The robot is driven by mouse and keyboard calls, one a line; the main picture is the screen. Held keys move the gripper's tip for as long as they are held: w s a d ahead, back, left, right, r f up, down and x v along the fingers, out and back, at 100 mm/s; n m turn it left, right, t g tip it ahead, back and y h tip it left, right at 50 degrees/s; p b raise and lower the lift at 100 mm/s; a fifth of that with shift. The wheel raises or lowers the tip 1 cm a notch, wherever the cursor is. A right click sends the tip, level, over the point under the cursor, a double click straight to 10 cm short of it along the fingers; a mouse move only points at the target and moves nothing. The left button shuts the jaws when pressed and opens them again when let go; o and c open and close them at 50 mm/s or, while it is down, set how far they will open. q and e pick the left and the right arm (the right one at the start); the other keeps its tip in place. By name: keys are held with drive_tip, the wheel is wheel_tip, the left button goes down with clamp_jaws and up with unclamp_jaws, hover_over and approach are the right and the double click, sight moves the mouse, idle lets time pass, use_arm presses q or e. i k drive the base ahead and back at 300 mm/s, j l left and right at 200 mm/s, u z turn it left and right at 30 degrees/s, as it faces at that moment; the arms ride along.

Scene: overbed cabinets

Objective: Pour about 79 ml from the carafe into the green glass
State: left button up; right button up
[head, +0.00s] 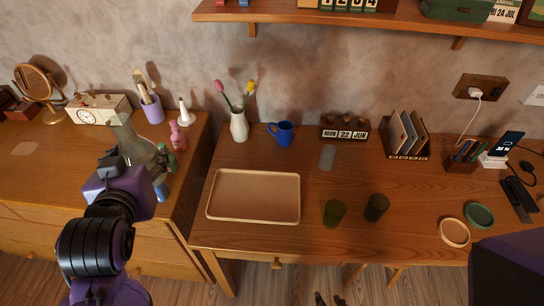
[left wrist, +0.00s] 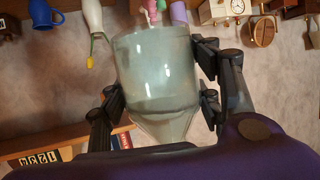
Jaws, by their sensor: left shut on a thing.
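The clear glass carafe (head: 127,136) is held by my left gripper (head: 148,162) above the left cabinet top, roughly upright. In the left wrist view, which looks upside down, the carafe (left wrist: 155,75) sits between the two fingers (left wrist: 160,90), and a pale line across it looks like a liquid level. The green glass (head: 334,212) stands upright on the desk, right of the tray, well away from the carafe. I cannot see its contents clearly. My right gripper is not in view.
A dark brownish glass (head: 376,207) stands close to the right of the green glass. A shallow tray (head: 254,219) lies between the carafe and the glasses. A vase with tulips (head: 239,126) and a blue mug (head: 281,134) stand behind. A shelf (head: 400,25) overhangs the back.

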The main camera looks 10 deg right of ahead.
sight(335, 210)
drive_tip(key=k+z, duration=0.2)
drive_tip(key=z, duration=0.15)
drive_tip(key=k+l+z, duration=0.15)
drive_tip(key=z, duration=0.2)
drive_tip(key=k+l+z, duration=0.15)
drive_tip(key=z, duration=0.25)
drive_tip(key=l, duration=0.1)
